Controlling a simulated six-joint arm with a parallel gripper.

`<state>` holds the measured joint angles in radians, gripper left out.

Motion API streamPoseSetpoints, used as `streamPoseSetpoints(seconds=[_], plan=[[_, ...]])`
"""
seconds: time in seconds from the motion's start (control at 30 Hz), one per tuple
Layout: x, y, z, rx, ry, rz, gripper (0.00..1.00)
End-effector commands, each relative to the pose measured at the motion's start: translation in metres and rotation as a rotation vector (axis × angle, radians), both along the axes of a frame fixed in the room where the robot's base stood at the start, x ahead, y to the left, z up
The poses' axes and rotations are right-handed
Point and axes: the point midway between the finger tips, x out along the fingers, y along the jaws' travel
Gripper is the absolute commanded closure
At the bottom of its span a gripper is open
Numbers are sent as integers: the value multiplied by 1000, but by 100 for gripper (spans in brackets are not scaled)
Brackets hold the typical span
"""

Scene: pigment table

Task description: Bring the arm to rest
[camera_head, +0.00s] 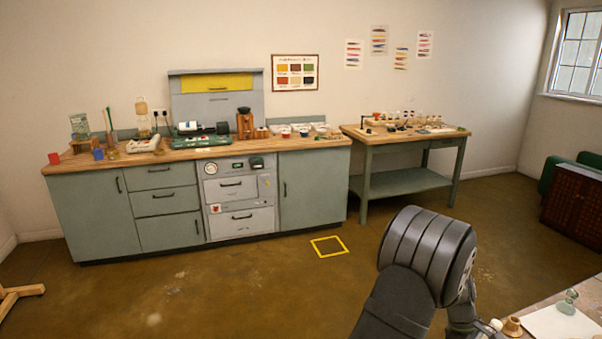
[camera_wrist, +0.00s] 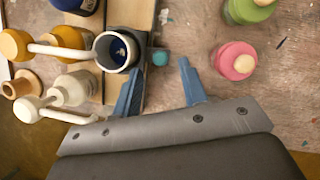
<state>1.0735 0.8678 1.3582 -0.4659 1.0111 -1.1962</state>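My gripper (camera_wrist: 163,66) shows in the wrist view with its two blue fingers spread apart and nothing held between them. Its left finger is close beside a white cup (camera_wrist: 116,49) with dark blue inside; I cannot tell whether they touch. A small teal piece (camera_wrist: 160,57) lies near the fingertips. In the head view my dark arm rises at the lower right, and the gripper itself cannot be made out there.
In the wrist view, yellow jars (camera_wrist: 16,45) and a white jar (camera_wrist: 75,88) stand left; a pink bottle (camera_wrist: 237,61) and a green bottle (camera_wrist: 248,10) stand right. The head view shows a worktop (camera_head: 330,144), side table (camera_head: 455,133) and open floor.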

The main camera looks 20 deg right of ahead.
Motion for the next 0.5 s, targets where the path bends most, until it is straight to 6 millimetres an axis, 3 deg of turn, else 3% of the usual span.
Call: streamPoseSetpoints(seconds=[0.23, 0.5], plan=[[-10, -4, -28, 1, 0, 0, 61], [-16, -4, -28, 0, 0, 0, 61]])
